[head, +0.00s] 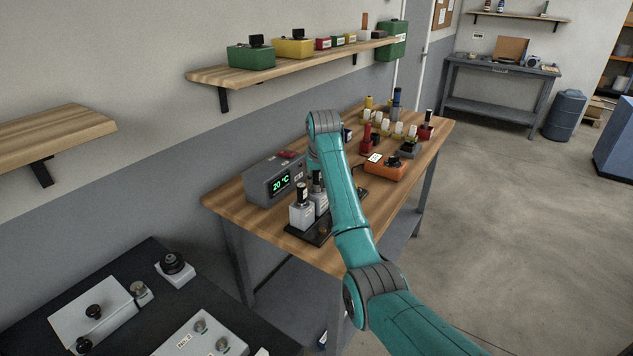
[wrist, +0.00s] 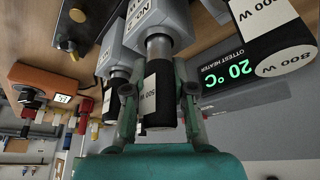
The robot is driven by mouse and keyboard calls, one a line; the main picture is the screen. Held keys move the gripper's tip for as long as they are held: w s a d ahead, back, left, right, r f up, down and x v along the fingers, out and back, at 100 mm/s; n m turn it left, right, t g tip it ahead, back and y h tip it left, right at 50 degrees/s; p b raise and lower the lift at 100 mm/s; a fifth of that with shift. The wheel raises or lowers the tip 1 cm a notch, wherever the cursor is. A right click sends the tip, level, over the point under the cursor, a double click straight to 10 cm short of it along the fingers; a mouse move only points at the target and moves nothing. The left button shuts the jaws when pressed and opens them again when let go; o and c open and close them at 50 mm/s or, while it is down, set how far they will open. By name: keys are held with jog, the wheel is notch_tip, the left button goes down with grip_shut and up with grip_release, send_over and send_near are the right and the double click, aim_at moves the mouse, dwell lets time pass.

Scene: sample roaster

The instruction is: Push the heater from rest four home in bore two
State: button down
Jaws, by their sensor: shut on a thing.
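My gripper (wrist: 158,108) is shut on a black heater with a white label that seems to read 500 W (wrist: 148,95). Its bare metal shaft (wrist: 158,48) shows between the black body and a grey block (wrist: 155,20), whose label seems to read No 2. The shaft lines up with the block, and its far end is hidden there. A second block (wrist: 108,58) stands beside it with another dark-bodied heater (wrist: 112,95). An 800 W heater (wrist: 285,50) is close at the right.
The grey heater tester (head: 262,187) reads 20 °C and stands behind the blocks. A dark base plate (head: 318,237) lies under them. An orange box (head: 384,168) and several coloured connectors stand farther along the wooden bench (head: 290,244). A wall shelf (head: 230,74) hangs above.

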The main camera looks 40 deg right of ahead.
jog(key=shift+r, duration=3)
jog(key=shift+f, duration=3.6)
jog(key=shift+r, duration=3.65)
